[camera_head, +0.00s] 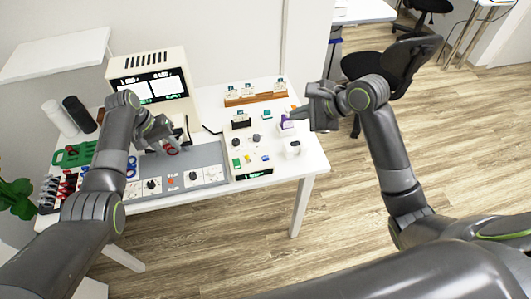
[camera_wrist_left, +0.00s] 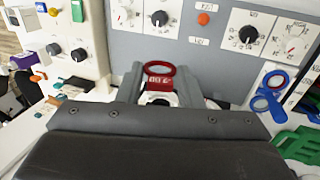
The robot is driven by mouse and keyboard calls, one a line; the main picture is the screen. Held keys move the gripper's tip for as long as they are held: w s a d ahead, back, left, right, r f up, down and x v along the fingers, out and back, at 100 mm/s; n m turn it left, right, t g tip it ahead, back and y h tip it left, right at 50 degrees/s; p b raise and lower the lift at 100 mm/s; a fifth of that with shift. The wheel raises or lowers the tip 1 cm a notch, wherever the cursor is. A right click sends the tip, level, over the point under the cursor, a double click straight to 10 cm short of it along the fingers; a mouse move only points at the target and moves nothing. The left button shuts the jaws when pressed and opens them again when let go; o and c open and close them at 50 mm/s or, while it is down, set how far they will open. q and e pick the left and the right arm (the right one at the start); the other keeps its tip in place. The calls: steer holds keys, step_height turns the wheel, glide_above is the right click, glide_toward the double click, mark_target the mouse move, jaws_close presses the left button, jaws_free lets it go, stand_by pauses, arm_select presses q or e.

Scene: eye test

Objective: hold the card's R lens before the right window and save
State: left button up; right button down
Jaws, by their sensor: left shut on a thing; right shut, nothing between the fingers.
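My left gripper (camera_head: 160,142) is shut on a red-rimmed lens (camera_head: 171,151) above the grey panel. In the left wrist view the red lens (camera_wrist_left: 160,70) sits between the fingers, its ring facing away and its red tab towards me. The white marks on the tab are too small to read surely. My right gripper (camera_head: 299,113) is shut and empty over the right end of the table. I cannot tell which item is the card.
Blue-rimmed lenses (camera_wrist_left: 266,98) lie near a green holder (camera_head: 75,155) at the left. The grey panel (camera_head: 205,157) carries knobs and a red button (camera_wrist_left: 204,18). A white unit (camera_head: 243,147) with coloured buttons and a wooden rack (camera_head: 255,98) stand at the right.

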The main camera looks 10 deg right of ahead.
arm_select(q)
steer(key=shift+s+r+p, duration=1.05)
steer(key=shift+p, duration=1.25)
